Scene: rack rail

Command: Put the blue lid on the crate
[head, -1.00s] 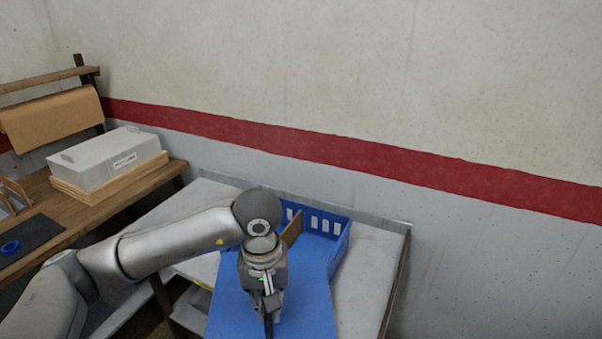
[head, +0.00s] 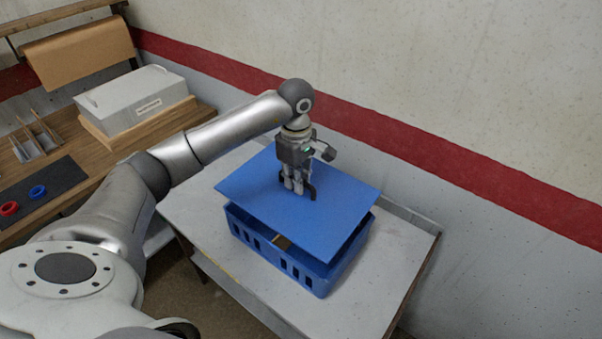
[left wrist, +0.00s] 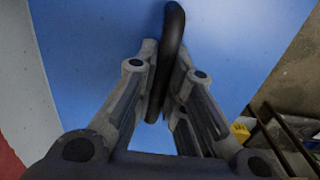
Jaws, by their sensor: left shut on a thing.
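The blue lid (head: 338,202) is a flat panel with a dark handle on top. My left gripper (head: 298,190) is shut on that handle. In the left wrist view the dark handle (left wrist: 172,40) stands between the fingers (left wrist: 165,85), with the blue lid (left wrist: 90,40) filling the background. The blue crate (head: 310,278) stands on the grey table, with slots along its wall. The lid is over the crate, with a gap showing at the near and right sides, so it looks tilted or raised there. Most of the crate's inside is hidden. My right gripper is not in view.
The grey table (head: 390,285) has free room right of the crate and in front of it. A wooden bench at left holds a grey box (head: 135,100), a dark mat (head: 35,190) and red (head: 9,208) and blue rings (head: 38,191). A wall runs behind.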

